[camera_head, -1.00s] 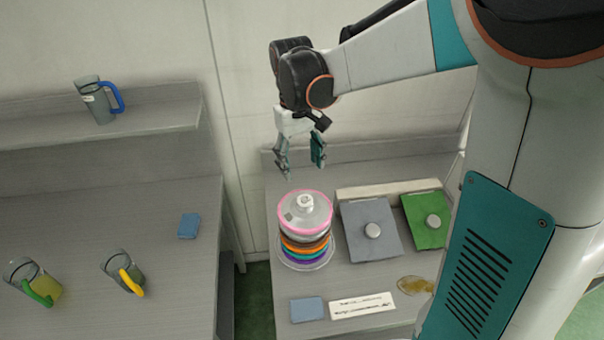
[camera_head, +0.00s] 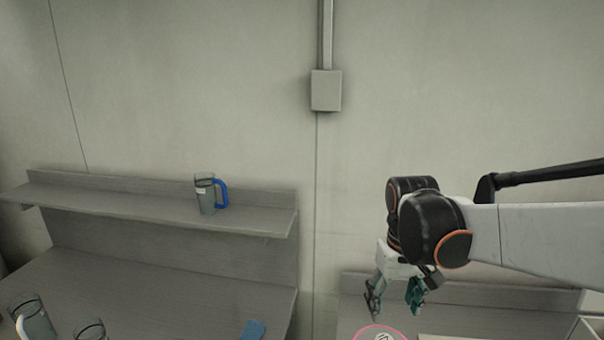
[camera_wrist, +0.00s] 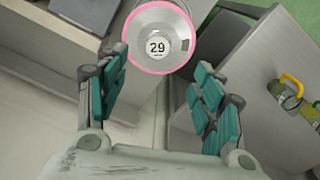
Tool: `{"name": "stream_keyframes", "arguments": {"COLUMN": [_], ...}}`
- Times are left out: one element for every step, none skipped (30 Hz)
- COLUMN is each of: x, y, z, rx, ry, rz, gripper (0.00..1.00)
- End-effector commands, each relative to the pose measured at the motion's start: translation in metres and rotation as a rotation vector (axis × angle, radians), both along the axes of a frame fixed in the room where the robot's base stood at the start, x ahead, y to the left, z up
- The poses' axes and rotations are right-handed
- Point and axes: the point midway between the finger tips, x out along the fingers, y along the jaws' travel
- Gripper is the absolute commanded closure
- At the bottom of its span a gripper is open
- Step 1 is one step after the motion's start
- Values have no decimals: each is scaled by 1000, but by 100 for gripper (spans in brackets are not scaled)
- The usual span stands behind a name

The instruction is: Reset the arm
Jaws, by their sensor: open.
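My gripper (camera_head: 394,300) is open and empty. In the head view it hangs at the lower right, fingers pointing down, above a pink-rimmed round lid (camera_head: 380,333) that is cut off by the bottom edge. In the wrist view my gripper (camera_wrist: 158,95) shows two teal-padded fingers spread apart. Beyond the fingertips is the pink-rimmed disc (camera_wrist: 157,15) marked 29, at the top of the picture. It is apart from the fingers. The arm reaches in from the right in the head view.
A jug with a blue handle (camera_head: 206,195) stands on the left shelf (camera_head: 130,207). Two jugs, one nearer (camera_head: 32,318) and one beside it (camera_head: 90,330), and a blue block (camera_head: 254,330) are at the lower left. A wall box (camera_head: 326,90) hangs above. A yellow-handled jug shows in the wrist view (camera_wrist: 283,95).

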Motion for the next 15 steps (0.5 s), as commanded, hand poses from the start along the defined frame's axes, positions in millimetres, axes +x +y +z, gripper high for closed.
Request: {"name": "stream_keyframes", "arguments": {"x": [-10, -14, -20, -25, -29, -35, -40, -44, -50, -55, -59, -65, -69, -73, -79], "y": [-1, -1, -1, -1, -1, -1, -1, -2, -2, -2, -2, -2, -2, -2, -3], "z": [-3, -3, -3, -3, -3, -4, -5, -5, -7, -8, -9, -11, -13, -15, -17], "rx": [2, 4, 5, 7, 9, 11, 12, 13, 16, 17, 19, 21, 23, 24, 27], "ry": [-28, -47, -71, -89, -107, -132, -149, -168, -192, -211, -229, -253, -270, -290, -314], "rz": [-5, -8, -12, -15, -17, -21, -25, -29, -33, -36, -39, -43, -46, -49, -53], "gripper": [38, 38, 38, 38, 38, 38, 38, 38, 38, 38, 38, 38, 38, 38, 38]}}
